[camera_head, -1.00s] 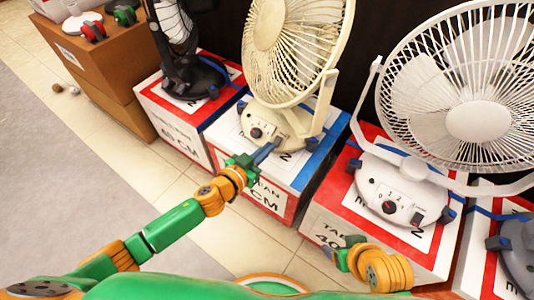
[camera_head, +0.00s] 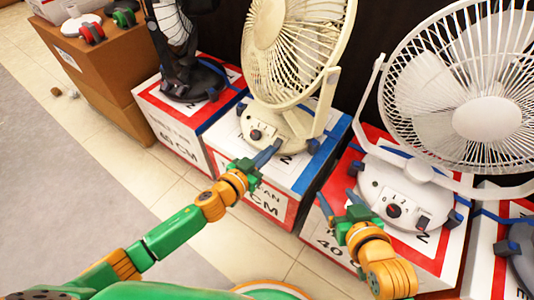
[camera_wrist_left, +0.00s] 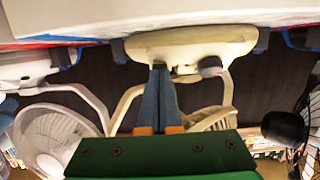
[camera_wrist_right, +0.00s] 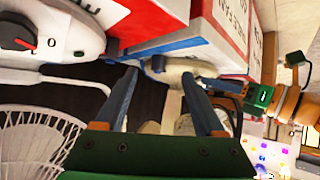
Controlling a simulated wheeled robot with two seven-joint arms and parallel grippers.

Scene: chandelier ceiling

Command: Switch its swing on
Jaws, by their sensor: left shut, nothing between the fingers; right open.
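The cream fan (camera_head: 285,60) stands on a white-and-blue box in the middle, its base (camera_head: 275,125) carrying a dark knob (camera_head: 256,134). My left gripper (camera_head: 275,146) is shut and empty, its fingertips at the front of this base, right of the knob. Contact is unclear. In the left wrist view the shut fingers (camera_wrist_left: 158,70) point at the base (camera_wrist_left: 195,45), beside a dark knob. My right gripper (camera_head: 338,186) is open and empty in front of the white fan's box. Its spread fingers (camera_wrist_right: 160,75) also show in the right wrist view.
A black fan (camera_head: 185,75) stands at left. A brown carton (camera_head: 110,65) is further left. Tiled floor (camera_head: 130,160) in front is clear.

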